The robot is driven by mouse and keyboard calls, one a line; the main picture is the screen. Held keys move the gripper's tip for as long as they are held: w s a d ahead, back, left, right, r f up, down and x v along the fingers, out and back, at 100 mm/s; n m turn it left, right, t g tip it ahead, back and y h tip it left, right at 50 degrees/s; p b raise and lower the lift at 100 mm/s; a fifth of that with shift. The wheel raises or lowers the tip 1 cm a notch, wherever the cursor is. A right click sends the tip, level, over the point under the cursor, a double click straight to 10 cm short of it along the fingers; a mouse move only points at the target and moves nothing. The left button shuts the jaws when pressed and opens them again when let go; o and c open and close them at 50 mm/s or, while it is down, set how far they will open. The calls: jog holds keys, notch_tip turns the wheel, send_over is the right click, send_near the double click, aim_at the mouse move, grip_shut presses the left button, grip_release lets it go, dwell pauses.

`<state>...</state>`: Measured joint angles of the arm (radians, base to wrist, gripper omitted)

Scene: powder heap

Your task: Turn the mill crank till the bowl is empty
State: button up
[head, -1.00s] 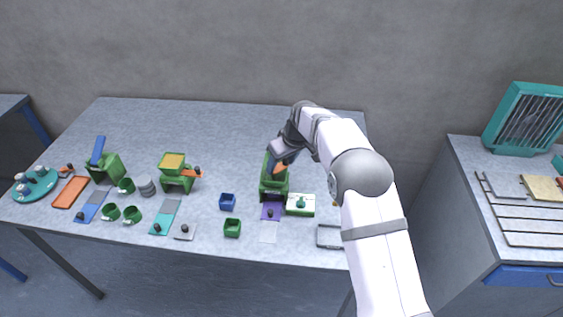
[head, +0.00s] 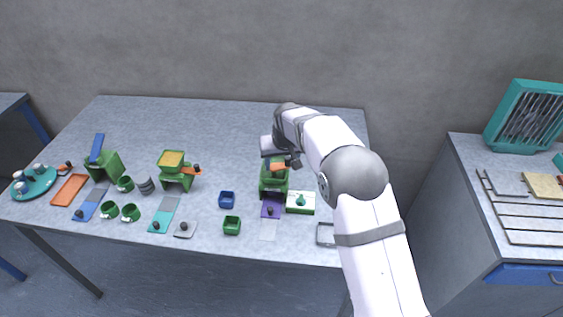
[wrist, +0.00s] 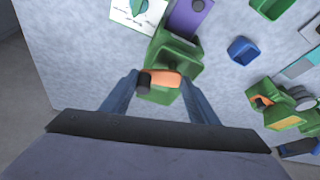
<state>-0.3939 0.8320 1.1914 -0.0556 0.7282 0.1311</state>
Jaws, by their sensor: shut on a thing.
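The green mill (head: 273,184) stands on the right part of the table; it also shows in the wrist view (wrist: 180,52). Its orange crank (wrist: 165,77), with a dark knob (wrist: 145,82), lies across its top. My gripper (wrist: 160,79) is at the crank, one finger at each side, and is shut on it. In the head view my gripper (head: 285,161) is at the mill's top and hides part of it. The inside of this mill's bowl cannot be made out.
A second green mill (head: 176,181) with yellow contents stands further left. The table behind is clear.

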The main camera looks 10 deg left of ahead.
jog(key=m, duration=0.1)
jog(key=m+h+b, duration=0.1)
jog(key=m, duration=0.2)
jog(key=shift+s+a+m+h, duration=0.3)
jog(key=shift+s, duration=0.1)
jog(key=m, duration=0.1)
jog(key=m+h, duration=0.1)
jog(key=m, duration=0.2)
jog(key=shift+s+a+r+m+h, duration=0.1)
jog(key=shift+s+a+m+h, duration=0.2)
jog(key=shift+h, duration=0.1)
jog(key=o, duration=1)
jog(key=shift+o, duration=0.2)
jog(key=b+v, duration=0.2)
jog(key=v, duration=0.5)
jog(key=shift+r, duration=0.15)
